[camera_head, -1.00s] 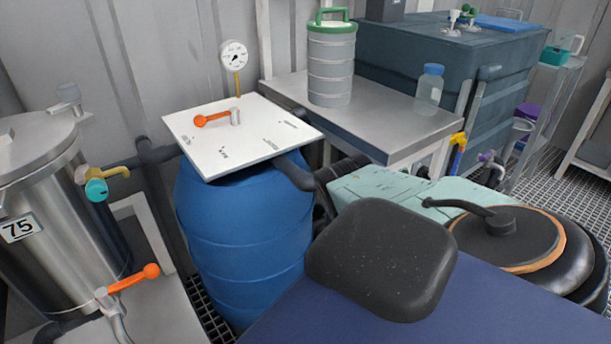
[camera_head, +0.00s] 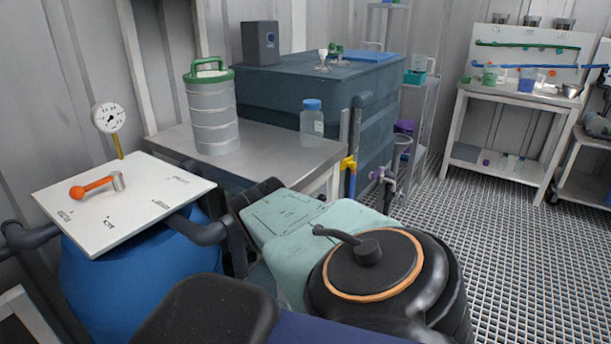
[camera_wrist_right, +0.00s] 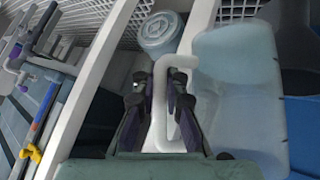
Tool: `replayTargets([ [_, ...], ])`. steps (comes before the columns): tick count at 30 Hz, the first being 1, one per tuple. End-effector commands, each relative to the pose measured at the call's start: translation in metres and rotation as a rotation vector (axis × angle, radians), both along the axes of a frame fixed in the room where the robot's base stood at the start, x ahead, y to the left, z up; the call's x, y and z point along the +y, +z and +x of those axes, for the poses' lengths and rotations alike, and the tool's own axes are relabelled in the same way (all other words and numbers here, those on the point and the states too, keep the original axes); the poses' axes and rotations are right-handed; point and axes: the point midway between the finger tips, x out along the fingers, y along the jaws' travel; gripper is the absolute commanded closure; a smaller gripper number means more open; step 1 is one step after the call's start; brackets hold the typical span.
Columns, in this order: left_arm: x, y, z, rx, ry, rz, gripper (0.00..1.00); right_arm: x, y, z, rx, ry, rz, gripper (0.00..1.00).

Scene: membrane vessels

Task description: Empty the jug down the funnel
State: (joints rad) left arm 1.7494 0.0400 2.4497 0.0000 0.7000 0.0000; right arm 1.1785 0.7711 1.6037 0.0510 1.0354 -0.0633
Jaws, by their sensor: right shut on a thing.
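In the right wrist view my right gripper (camera_wrist_right: 160,82) is closed around the white handle of a pale, translucent jug (camera_wrist_right: 240,85). The jug's body fills the picture right of the fingers, and its contents cannot be made out. Neither the jug nor either gripper can be made out in the head view. My left gripper is in neither view.
A blue barrel (camera_head: 130,285) with a white lid board (camera_head: 125,215) stands at left. A steel table (camera_head: 270,150) holds a grey canister (camera_head: 212,115) and a blue-capped bottle (camera_head: 312,125). The dark tank (camera_head: 290,88) is behind. Grating floor (camera_head: 490,230) at right is open, before a white workbench (camera_head: 520,98).

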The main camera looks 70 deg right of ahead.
Motion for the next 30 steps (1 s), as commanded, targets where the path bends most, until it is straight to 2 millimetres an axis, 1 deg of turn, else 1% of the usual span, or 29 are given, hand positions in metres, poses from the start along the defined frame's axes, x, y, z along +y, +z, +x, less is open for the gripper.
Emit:
replayTargets([
  [1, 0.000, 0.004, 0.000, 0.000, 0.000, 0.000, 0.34, 0.001, 0.005, 0.002, 0.028, 0.001, -0.023, 1.00],
  [4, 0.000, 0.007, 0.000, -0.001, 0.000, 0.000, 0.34, 0.000, 0.009, 0.001, 0.094, 0.002, -0.073, 1.00],
  [11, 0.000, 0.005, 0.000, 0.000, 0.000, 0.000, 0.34, 0.000, 0.019, 0.001, 0.246, 0.001, -0.183, 1.00],
  [15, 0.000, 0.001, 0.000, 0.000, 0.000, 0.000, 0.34, 0.001, 0.025, 0.002, 0.341, 0.000, -0.250, 1.00],
  [23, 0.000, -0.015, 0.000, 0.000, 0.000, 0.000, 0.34, 0.008, 0.038, 0.012, 0.517, 0.002, -0.382, 1.00],
  [30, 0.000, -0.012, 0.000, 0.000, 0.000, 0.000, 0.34, 0.006, 0.041, 0.010, 0.518, 0.001, -0.382, 1.00],
])
